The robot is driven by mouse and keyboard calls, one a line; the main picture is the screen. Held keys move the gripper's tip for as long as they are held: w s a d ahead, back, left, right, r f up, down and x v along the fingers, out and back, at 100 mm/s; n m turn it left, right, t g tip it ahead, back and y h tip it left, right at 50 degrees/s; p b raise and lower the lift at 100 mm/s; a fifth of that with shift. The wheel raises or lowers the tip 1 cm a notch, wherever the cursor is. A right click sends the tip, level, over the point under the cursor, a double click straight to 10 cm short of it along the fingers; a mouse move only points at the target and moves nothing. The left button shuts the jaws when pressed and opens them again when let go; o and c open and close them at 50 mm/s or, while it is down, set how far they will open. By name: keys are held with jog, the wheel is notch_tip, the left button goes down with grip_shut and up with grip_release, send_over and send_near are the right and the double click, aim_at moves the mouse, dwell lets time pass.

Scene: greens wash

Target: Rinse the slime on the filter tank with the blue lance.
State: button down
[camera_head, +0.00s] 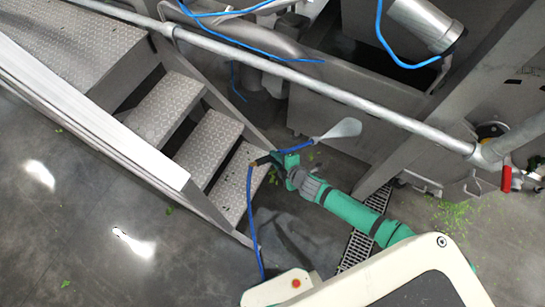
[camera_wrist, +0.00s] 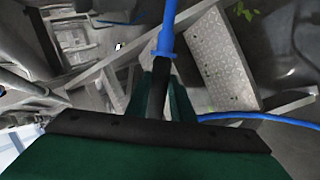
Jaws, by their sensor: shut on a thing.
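My gripper (camera_head: 279,160) is shut on the blue lance (camera_head: 298,148), beside the metal steps. A pale fan of spray (camera_head: 342,129) leaves the lance tip, up and to the right, toward a grey steel tank wall (camera_head: 335,108). I cannot tell for sure whether this wall is the filter tank. No slime patch can be made out on it. In the wrist view, the lance (camera_wrist: 167,38) runs away from between my gripper's fingers (camera_wrist: 162,88), its black grip held in them. Its tip is out of that view.
A blue hose (camera_head: 249,205) hangs from the lance's rear end past the steps (camera_head: 209,144). A round rail (camera_head: 300,77) crosses above the tank wall. A floor drain grate (camera_head: 357,248) lies beneath my arm. Green bits (camera_head: 455,214) litter the floor at right. Open floor lies at lower left.

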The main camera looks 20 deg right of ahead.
jog(key=s+d, duration=1.1)
jog(key=s, duration=0.3)
dwell(2.8)
jog(key=shift+d, duration=0.1)
dwell(0.7)
jog(key=c, duration=2.2)
grip_release()
jog(key=shift+w, duration=0.1)
